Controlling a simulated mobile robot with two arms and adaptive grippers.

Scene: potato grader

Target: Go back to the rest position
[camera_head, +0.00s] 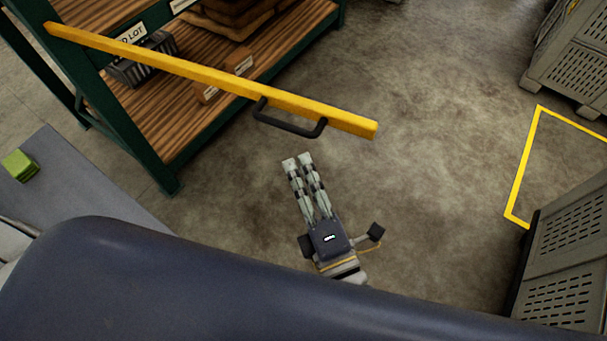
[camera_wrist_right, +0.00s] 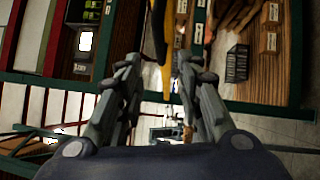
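My right gripper (camera_head: 298,161) is over the concrete floor in the middle of the head view, fingers pointing up the picture. Its two fingers are nearly parallel with a narrow gap between them and nothing held. In the right wrist view the gripper (camera_wrist_right: 158,62) also shows a clear gap between its fingertips. A yellow bar (camera_head: 200,73) with a black handle (camera_head: 289,119) lies beyond the fingertips, apart from them in the head view. Yellow also shows beyond the finger gap in the wrist view (camera_wrist_right: 166,75). My left gripper is not in view.
A green-framed rack (camera_head: 130,130) with wooden shelves, boxes and sacks stands upper left. A grey surface (camera_head: 85,185) with a green block (camera_head: 19,166) is at the left. Grey slatted crates stand at upper right (camera_head: 570,60) and lower right (camera_head: 565,250). Floor between is clear.

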